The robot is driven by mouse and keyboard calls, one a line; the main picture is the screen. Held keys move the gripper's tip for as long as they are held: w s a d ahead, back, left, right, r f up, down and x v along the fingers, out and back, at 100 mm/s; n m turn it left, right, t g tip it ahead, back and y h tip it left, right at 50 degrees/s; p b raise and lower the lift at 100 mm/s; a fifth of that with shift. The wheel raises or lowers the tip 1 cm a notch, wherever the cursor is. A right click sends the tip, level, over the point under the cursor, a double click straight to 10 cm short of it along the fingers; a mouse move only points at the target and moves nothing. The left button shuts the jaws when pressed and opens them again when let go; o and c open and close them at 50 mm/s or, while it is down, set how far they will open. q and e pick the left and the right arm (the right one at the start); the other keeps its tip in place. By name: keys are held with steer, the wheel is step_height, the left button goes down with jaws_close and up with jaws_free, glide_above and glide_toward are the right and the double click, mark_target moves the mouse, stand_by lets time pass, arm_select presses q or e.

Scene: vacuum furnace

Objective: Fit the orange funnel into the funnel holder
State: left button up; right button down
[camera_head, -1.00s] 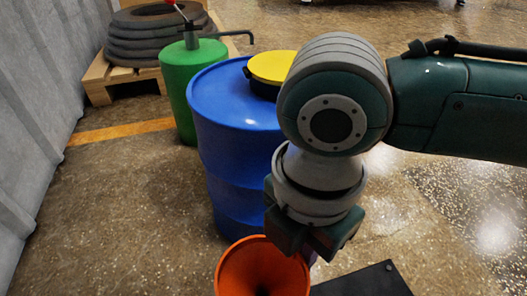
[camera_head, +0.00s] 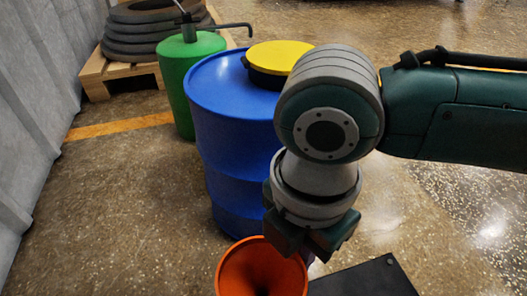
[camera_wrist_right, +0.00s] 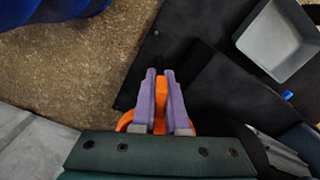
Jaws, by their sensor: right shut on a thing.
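The orange funnel (camera_head: 262,268) shows its wide round mouth at the bottom of the head view, cut off by the frame edge. My right gripper (camera_head: 310,256) points down beside its rim. In the right wrist view, the two purple fingers of this gripper (camera_wrist_right: 161,74) are closed on a narrow orange part of the funnel (camera_wrist_right: 161,100). The rest of the funnel is mostly hidden behind the gripper body there. I cannot make out the funnel holder in either view. My left gripper is not in view.
A blue drum (camera_head: 235,140) with a yellow-topped lid (camera_head: 284,57) stands behind the gripper. A green canister (camera_head: 190,90) and stacked tyres on a pallet (camera_head: 95,82) are farther back. A black plate (camera_head: 365,282) lies near the funnel. The wrist view shows a grey tray (camera_wrist_right: 280,42).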

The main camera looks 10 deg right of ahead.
steer(key=shift+f, duration=0.25)
steer(key=c, duration=0.9)
jaws_free()
steer(key=shift+o, duration=0.2)
steer(key=shift+r, duration=0.25)
step_height(320, 180, up, 9)
steer(key=p, duration=0.8)
steer(key=shift+r, duration=0.3)
